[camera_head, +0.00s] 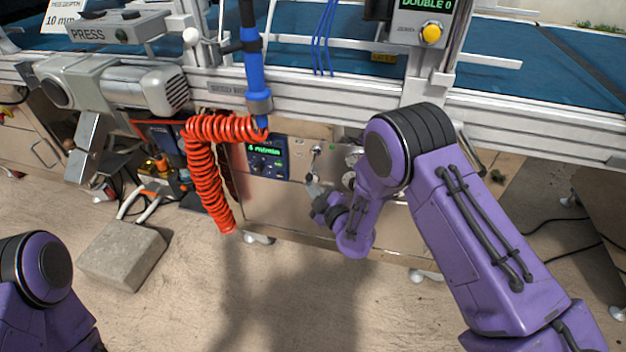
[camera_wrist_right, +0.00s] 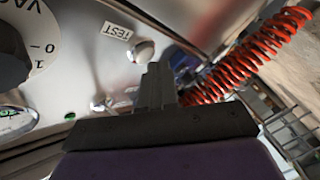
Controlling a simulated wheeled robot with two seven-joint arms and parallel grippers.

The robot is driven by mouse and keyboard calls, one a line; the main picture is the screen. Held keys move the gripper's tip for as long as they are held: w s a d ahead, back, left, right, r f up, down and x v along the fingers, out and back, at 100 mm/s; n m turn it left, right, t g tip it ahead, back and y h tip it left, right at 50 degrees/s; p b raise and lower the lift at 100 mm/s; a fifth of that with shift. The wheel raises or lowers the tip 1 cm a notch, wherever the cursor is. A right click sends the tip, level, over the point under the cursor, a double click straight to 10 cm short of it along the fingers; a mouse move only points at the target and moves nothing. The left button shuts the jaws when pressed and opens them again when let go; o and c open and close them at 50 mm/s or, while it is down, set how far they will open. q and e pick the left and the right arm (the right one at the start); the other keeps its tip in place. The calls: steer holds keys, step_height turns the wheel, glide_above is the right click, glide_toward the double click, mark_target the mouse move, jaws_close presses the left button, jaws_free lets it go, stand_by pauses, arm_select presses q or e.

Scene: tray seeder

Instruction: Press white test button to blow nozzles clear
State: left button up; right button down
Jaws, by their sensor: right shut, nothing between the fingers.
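The white test button (camera_wrist_right: 143,51) is a round cap on the metal control panel, beside a label reading TEST (camera_wrist_right: 115,33) in the right wrist view. My right gripper (camera_wrist_right: 160,70) is shut and empty, its fingertips pointing at the panel just below the button; I cannot tell whether they touch it. In the head view my right gripper (camera_head: 317,190) is in front of the panel (camera_head: 280,205) of the seeder, and the button is hard to make out there. Of my left arm (camera_head: 42,270) only purple links show at the lower left; its gripper is out of view.
A coiled red hose (camera_head: 203,175) hangs left of the panel, close to a blue display (camera_head: 266,158). A black knob (camera_wrist_right: 12,60) and a gauge (camera_wrist_right: 15,122) sit left of the button. A grey block (camera_head: 122,254) stands on the floor.

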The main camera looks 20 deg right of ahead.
steer(key=shift+s+a, duration=0.25)
steer(key=shift+s, duration=0.1)
steer(key=s+a, duration=0.1)
steer(key=s, duration=0.1)
steer(key=s+a+p, duration=0.1)
steer(key=s, duration=0.1)
steer(key=shift+a, duration=0.4)
stand_by(0.6)
